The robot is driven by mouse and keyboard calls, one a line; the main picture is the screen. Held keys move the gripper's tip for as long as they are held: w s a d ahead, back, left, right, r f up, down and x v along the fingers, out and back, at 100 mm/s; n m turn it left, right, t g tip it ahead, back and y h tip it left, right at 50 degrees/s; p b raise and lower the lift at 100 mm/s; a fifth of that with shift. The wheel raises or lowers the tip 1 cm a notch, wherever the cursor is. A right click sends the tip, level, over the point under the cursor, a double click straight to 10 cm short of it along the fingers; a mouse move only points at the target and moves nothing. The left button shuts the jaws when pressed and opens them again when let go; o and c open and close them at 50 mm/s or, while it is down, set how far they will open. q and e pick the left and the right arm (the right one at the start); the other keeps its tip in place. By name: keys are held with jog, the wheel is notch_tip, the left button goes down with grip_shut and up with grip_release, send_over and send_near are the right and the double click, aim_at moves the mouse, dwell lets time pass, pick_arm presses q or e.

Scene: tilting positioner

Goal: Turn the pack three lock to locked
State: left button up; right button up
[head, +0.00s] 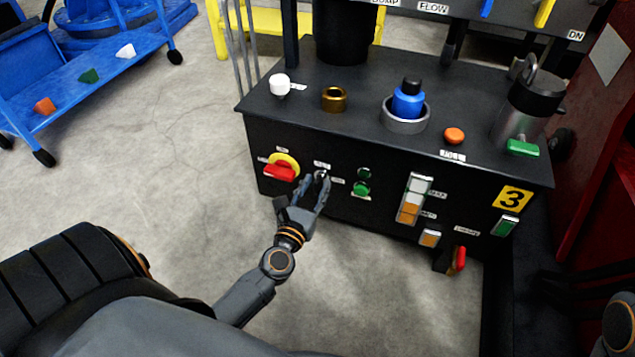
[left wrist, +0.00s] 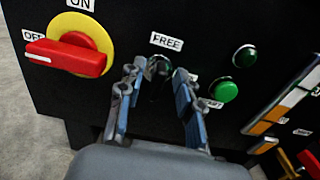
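The pack three lock (left wrist: 160,69) is a small dark switch with a metallic rim on the black front panel, under a label reading FREE. In the head view the lock (head: 321,174) is mostly covered by my left gripper (head: 314,186). In the left wrist view my left gripper (left wrist: 158,88) has its two fingers apart, one on each side of the lock. The lock's lower part and its pointing direction are hard to make out. I cannot tell whether the fingers touch it. My right gripper is not in view.
Left of the lock is a red rotary switch (head: 281,172) on a yellow disc. Right of it is a green button (head: 361,189). A blue cart (head: 90,75) stands at the left; open floor lies between.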

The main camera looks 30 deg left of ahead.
pick_arm(q)
jog(key=shift+x, duration=1.05)
grip_shut()
